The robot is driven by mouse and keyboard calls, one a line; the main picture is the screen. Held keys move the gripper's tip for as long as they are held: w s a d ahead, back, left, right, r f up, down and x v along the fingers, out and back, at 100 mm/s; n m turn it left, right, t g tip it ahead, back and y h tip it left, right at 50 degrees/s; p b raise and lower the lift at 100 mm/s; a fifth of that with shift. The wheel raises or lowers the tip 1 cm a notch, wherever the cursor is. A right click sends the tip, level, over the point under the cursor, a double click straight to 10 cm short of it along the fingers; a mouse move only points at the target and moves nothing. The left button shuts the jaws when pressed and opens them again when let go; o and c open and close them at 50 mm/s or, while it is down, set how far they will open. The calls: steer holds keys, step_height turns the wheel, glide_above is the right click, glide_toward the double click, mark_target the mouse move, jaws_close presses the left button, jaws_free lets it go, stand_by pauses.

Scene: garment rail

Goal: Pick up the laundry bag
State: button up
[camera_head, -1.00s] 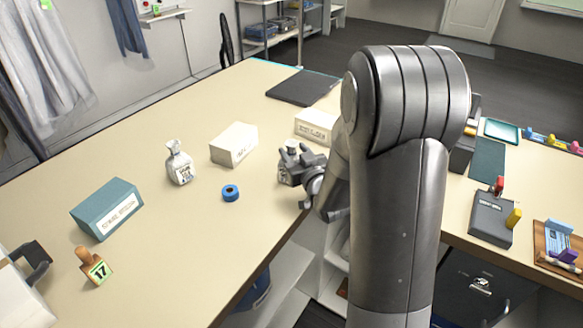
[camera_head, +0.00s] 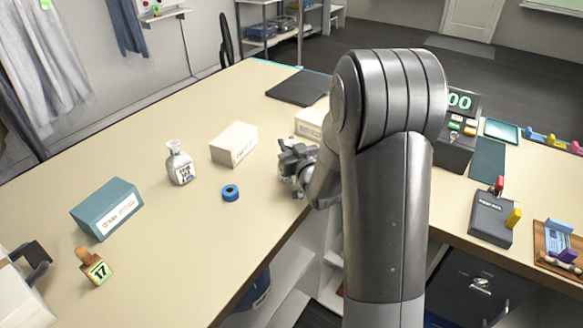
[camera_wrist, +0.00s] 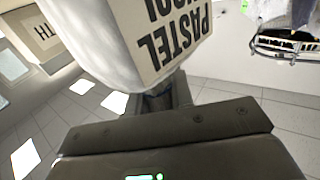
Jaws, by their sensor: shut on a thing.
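My gripper (camera_head: 297,160) is over the table near its inner edge, partly hidden by my own arm. In the wrist view my gripper (camera_wrist: 166,98) is shut on a white laundry bag (camera_wrist: 95,35), which fills the upper middle. Its cream label shows upside down, with the word "PASTEL" and part of a second word. In the head view only a small pale part of the bag shows around the jaws. I cannot tell there whether it touches the table.
Another white labelled bag (camera_head: 180,165) stands on the table. Near it are a white box (camera_head: 233,145), a blue tape roll (camera_head: 230,193), a teal box (camera_head: 106,210) and a stamp marked 17 (camera_head: 94,267). A dark mat (camera_head: 300,87) lies behind. A till (camera_head: 457,130) stands right of my arm.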

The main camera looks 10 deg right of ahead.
jaws_close()
